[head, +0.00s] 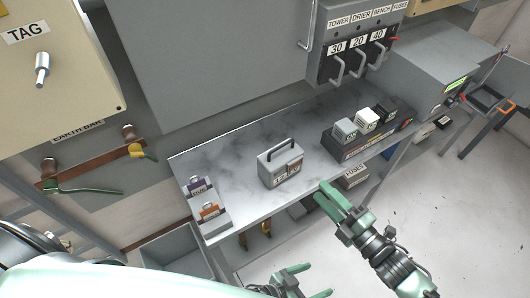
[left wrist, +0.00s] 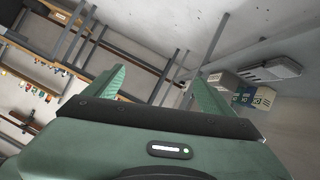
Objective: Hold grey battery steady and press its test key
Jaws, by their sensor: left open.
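The grey battery, as I take it, is a grey box (head: 281,163) with a black carry handle, standing upright in the middle of the marbled bench (head: 240,150).
A dark rack (head: 340,150) with grey, white and black blocks stands at the bench's right. Purple-topped (head: 198,188) and orange-topped (head: 210,212) holders stand at its left end. A switch panel (head: 350,45) hangs behind. Shelving with boxes lies below.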

